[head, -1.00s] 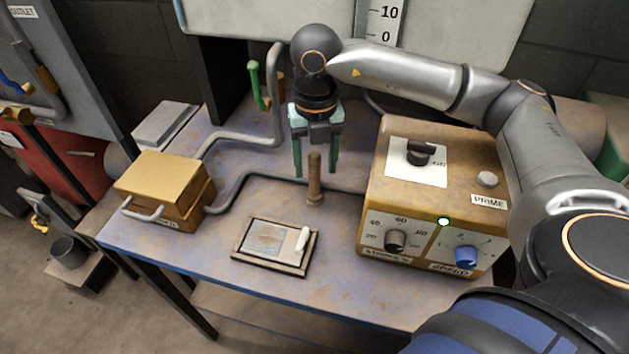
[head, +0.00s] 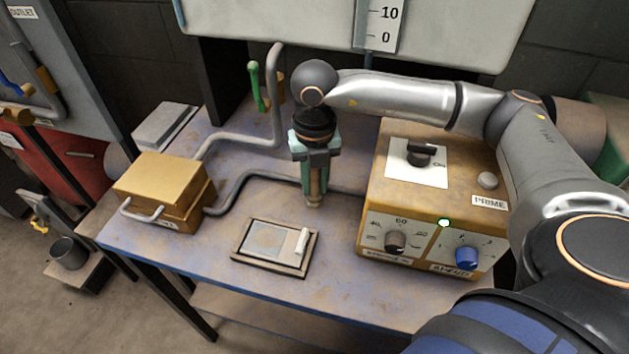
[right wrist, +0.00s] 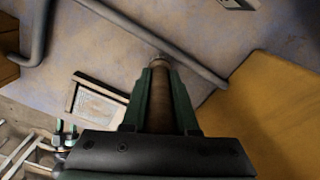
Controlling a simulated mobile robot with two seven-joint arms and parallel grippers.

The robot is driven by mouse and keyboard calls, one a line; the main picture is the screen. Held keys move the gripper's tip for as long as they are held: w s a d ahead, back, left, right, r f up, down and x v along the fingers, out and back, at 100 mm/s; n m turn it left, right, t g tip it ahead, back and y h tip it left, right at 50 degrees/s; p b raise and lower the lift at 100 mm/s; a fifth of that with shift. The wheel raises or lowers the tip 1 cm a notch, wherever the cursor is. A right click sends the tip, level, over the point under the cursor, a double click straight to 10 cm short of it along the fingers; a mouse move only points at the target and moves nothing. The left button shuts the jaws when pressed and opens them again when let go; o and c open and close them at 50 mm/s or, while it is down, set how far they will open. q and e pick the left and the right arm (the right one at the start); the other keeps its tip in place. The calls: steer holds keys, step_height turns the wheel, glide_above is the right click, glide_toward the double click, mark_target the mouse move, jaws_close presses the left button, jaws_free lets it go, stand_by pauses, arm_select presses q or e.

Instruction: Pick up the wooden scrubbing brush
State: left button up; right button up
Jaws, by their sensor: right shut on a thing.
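The wooden scrubbing brush (head: 314,201) stands upright on the blue worktable, a slim brown turned piece with a wider foot. My right gripper (head: 315,188) points down over it from above, with its green fingers shut around the shaft. In the right wrist view the brown shaft (right wrist: 160,105) lies between the two green fingers (right wrist: 160,98). The brush's foot appears to be at the table surface; I cannot tell whether it touches. A small green-fingered shape at the lower left of the wrist view looks like my left gripper (right wrist: 63,134); its jaw state is unclear.
A yellow control box (head: 430,200) with knobs stands close to the right of the brush. A grey pipe (head: 240,178) runs just behind it. A framed plate (head: 272,247) lies in front, and a brass box (head: 165,190) stands at the left.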

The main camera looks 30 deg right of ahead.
jaws_close()
